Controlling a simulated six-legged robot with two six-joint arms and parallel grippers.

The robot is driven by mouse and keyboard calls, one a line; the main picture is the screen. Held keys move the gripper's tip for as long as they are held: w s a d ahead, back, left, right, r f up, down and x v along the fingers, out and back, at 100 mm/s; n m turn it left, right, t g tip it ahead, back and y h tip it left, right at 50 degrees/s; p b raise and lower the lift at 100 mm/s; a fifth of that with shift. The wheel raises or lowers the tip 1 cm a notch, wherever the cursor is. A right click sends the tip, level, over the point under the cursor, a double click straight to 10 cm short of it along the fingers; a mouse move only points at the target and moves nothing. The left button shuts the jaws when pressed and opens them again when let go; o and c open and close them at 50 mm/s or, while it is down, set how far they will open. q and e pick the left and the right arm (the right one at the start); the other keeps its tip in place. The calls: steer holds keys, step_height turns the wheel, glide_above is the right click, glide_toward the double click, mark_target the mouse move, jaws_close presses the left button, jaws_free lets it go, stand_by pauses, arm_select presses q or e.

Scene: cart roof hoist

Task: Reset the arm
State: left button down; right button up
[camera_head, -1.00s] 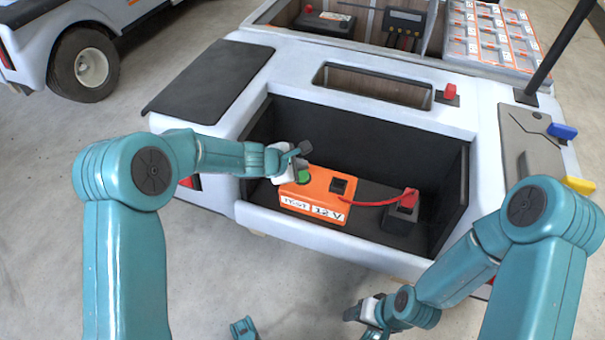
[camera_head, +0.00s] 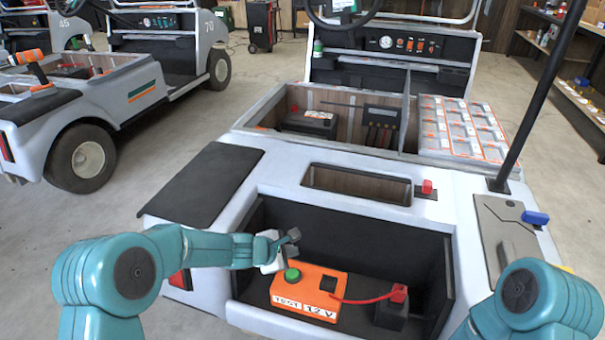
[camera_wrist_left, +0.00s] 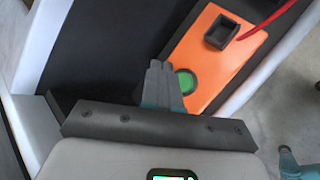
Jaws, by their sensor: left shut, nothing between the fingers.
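My left arm reaches in from the left in the head view. Its gripper (camera_head: 293,238) is over the left part of the cart's open bay, just above and behind the orange tester box. Its fingers are closed together and hold nothing. In the left wrist view the shut fingers (camera_wrist_left: 160,82) point towards the green button (camera_wrist_left: 185,82) on the orange box (camera_wrist_left: 215,55). In the head view the green button (camera_head: 292,275) shows uncovered. My right arm shows only in part at the lower right of the head view; its gripper is out of view there.
The orange box (camera_head: 320,288) marked TEST 12 V lies in the bay. A red cable (camera_head: 365,298) runs to a dark block with a red cap (camera_head: 399,293). The bay's walls (camera_head: 350,240) surround them. A parked cart (camera_head: 110,100) stands at the left.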

arm_select(q)
steer(key=shift+g+y, duration=0.3)
steer(key=shift+g, duration=0.5)
steer(key=s+a+f, duration=0.1)
steer(key=f, duration=0.1)
steer(key=s+a+f, duration=0.1)
steer(key=f, duration=0.1)
steer(key=s+a+f, duration=0.1)
steer(key=s+f, duration=0.1)
steer(key=shift+a+f, duration=0.1)
steer(key=shift+a, duration=0.25)
steer(key=s+a+f+m+g+y, duration=0.1)
steer(key=s+f+m+g, duration=0.2)
steer(key=s, duration=0.4)
steer(key=s+a+f+m, duration=0.2)
steer(key=s+f+m, duration=0.15)
steer(key=s, duration=0.45)
steer(key=s+a+f+m+g+y, duration=0.1)
steer(key=s+f+m+g, duration=0.1)
steer(key=s+f, duration=0.4)
steer(key=s+d+r+m, duration=0.2)
steer(key=s+m, duration=0.6)
steer(key=s, duration=0.2)
step_height(320, 180, up, 24)
steer(key=w+p, duration=0.1)
steer(key=p, duration=2.3)
steer(key=shift+a+r+m+h, duration=0.15)
steer(key=shift+r+m+h, duration=0.1)
steer(key=shift+m+h, duration=0.15)
